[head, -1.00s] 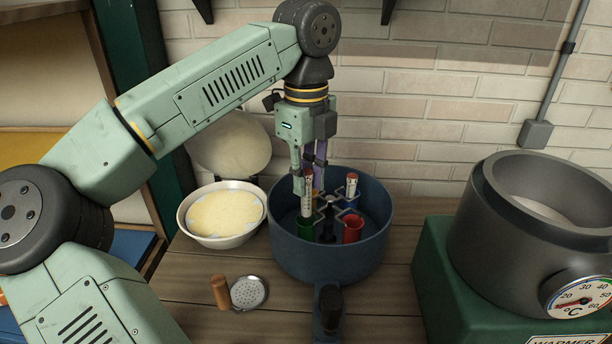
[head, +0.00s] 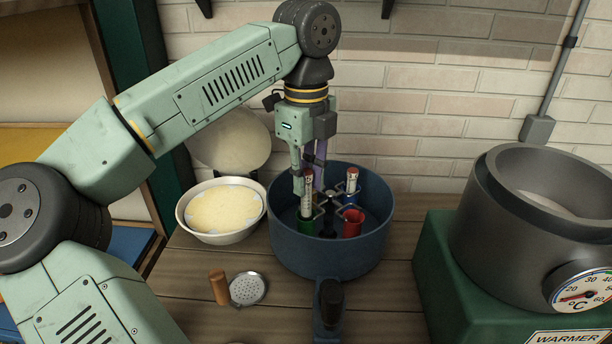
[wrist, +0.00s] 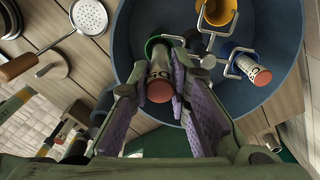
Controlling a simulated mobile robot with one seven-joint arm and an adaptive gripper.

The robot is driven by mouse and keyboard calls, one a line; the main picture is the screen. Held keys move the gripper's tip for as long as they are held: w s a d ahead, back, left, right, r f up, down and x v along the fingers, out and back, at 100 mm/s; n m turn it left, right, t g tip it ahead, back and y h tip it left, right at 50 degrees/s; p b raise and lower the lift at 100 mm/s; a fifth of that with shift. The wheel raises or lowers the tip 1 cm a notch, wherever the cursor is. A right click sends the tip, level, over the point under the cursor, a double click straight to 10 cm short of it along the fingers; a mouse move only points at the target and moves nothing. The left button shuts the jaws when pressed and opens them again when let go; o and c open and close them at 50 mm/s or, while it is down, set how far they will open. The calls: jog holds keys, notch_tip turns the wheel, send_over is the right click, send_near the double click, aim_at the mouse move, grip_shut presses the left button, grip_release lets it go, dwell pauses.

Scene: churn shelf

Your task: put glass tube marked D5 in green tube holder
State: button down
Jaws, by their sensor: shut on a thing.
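My gripper (head: 308,172) is shut on a glass tube (head: 307,203) with a reddish cap. The tube stands about upright, its lower end in the green tube holder (head: 306,226). In the wrist view my gripper (wrist: 166,88) has its purple-padded fingers either side of the tube (wrist: 158,78), with the green holder's rim (wrist: 152,43) around the far end. The tube's label is partly covered and I cannot read its mark for sure. Another red-capped tube (head: 352,184) stands in the blue holder (wrist: 226,50); its label is also unclear.
The holders sit on a frame inside a dark blue round pot (head: 330,262). A red holder (head: 352,222) looks empty, as does a yellow one (wrist: 218,12). A white bowl (head: 186,218), a strainer (head: 248,288) and a warmer (head: 500,240) stand around the pot.

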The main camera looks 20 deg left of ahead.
aim_at(306, 217)
jog(key=shift+f+b, duration=2)
jog(key=shift+f, duration=0.5)
dwell(0.3)
jog(key=c, duration=1.4)
grip_release()
jog(key=shift+o, duration=0.4)
jog(key=shift+o, duration=1.1)
jog(key=shift+r, duration=0.25)
jog(key=shift+r+p, duration=3.25)
jog(key=shift+r, duration=1.2)
